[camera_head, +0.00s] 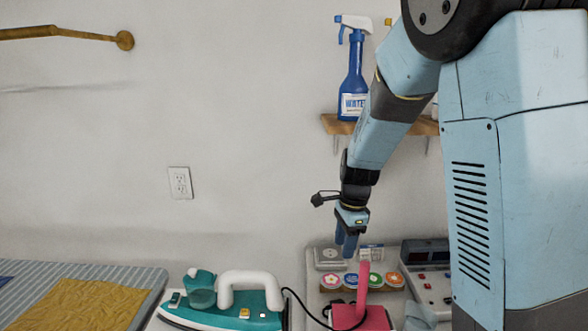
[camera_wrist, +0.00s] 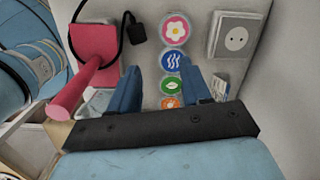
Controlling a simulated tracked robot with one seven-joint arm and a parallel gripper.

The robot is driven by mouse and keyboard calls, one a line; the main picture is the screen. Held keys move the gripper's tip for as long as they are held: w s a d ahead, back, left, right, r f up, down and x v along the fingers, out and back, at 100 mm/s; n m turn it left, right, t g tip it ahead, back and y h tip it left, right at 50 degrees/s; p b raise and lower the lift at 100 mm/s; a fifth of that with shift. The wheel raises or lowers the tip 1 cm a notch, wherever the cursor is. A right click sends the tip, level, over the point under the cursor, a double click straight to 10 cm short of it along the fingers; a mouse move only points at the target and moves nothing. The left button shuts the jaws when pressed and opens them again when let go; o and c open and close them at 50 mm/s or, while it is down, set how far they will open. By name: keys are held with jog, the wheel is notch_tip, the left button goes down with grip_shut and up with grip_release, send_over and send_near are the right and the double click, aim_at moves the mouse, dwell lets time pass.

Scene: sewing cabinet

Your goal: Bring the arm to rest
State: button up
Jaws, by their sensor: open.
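My gripper (camera_head: 346,246) hangs from my light blue arm, pointing down, in the middle right of the head view. It is above a row of round coloured discs (camera_head: 362,280). In the wrist view my gripper (camera_wrist: 158,85) shows two blue fingers spread apart, with nothing held between them. Discs with a flower, wavy lines and a leaf lie beyond and between the fingers, apart from them as far as I can tell. An orange disc is partly hidden by the gripper's dark bar.
A pink thing with an upright post (camera_head: 362,290) stands close by my gripper. A teal iron (camera_head: 233,302) with a cable is at lower left, beside an ironing board (camera_head: 140,285). A shelf (camera_head: 333,124) holds a blue spray bottle (camera_head: 354,75). A grey socket box (camera_wrist: 236,38) is right of the discs.

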jog(key=s+d+r+n+t, duration=0.2)
jog(key=s+d+r+n, duration=0.1)
jog(key=s+r+n, duration=0.2)
jog(key=s+d+r+n+t, duration=0.1)
jog(key=s+d+r+n, duration=0.3)
jog(key=s+r, duration=0.3)
jog(key=s+d+r+n+t+h, duration=0.1)
jog(key=s+d+r+n+t, duration=0.1)
jog(key=s+r+n, duration=0.4)
jog(key=shift+s+d+n+t, duration=0.35)
jog(key=shift+s+d, duration=0.5)
jog(key=shift+s, duration=1)
